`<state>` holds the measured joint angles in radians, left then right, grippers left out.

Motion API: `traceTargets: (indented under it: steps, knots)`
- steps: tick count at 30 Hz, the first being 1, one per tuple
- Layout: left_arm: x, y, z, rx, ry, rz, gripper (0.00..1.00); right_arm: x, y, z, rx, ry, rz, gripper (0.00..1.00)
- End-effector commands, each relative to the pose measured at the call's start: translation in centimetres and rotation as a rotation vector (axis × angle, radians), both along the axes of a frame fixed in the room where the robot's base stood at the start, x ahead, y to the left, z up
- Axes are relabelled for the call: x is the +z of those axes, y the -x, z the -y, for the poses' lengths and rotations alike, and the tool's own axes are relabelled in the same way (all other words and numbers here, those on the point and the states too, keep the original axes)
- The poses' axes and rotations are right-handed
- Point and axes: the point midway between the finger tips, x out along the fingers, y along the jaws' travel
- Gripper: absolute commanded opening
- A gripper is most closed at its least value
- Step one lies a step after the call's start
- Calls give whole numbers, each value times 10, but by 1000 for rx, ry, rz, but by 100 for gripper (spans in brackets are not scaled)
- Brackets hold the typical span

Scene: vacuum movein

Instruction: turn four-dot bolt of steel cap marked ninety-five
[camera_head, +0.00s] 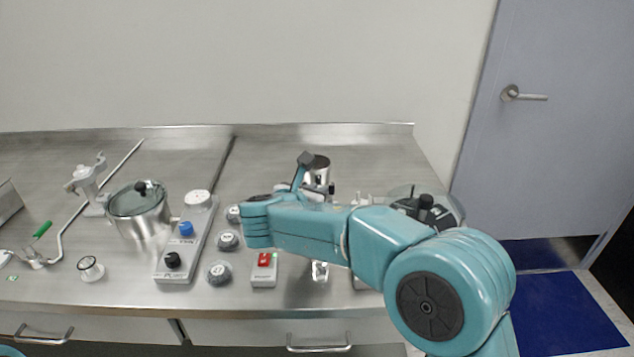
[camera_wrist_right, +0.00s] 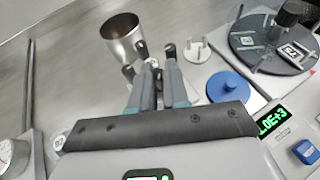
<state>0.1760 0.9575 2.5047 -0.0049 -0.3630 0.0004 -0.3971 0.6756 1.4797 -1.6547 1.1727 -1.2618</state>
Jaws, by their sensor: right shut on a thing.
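A shiny steel cylinder (camera_head: 319,166) stands on the bench right of centre, partly behind my right arm. It also shows in the right wrist view (camera_wrist_right: 121,33), open at the top, with black-headed bolts (camera_wrist_right: 170,50) around its lower part. My right gripper (camera_wrist_right: 155,72) is at the near side of these bolts, with its two grey fingers closed around a small bolt-like piece that they mostly hide. No dots or ninety-five mark can be read on the cylinder. My left gripper is not in view.
A round dark plate with a black knob (camera_wrist_right: 272,42) lies on the right, near a blue disc (camera_wrist_right: 228,84) and a white fitting (camera_wrist_right: 197,48). A glass-lidded pot (camera_head: 141,225), a grey control strip (camera_head: 182,250) and a red-switch box (camera_head: 264,275) stand left. The back of the bench is clear.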

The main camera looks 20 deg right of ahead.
Motion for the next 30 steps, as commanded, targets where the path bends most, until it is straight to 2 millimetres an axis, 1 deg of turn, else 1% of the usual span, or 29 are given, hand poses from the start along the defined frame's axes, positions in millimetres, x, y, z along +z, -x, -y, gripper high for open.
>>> traceTargets:
  steps: [1, 9, 15, 26, 27, 28, 30]
  knots:
    - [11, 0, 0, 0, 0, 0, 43, 4, 0, -2, -26, 0, -4, 0]
    - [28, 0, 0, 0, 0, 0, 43, 1, -1, -2, -136, 0, -2, 0]
    - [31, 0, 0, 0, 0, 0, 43, 0, -2, -2, -166, 0, -1, 0]
    - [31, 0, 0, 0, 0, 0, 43, -1, -2, -1, -170, -1, -1, 0]
    - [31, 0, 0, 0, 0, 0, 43, -1, -2, -1, -170, -1, -1, 18]
    - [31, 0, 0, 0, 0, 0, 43, -1, -2, -2, -170, -1, -1, 26]
    - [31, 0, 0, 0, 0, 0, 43, -1, -2, -2, -169, -1, 0, 26]
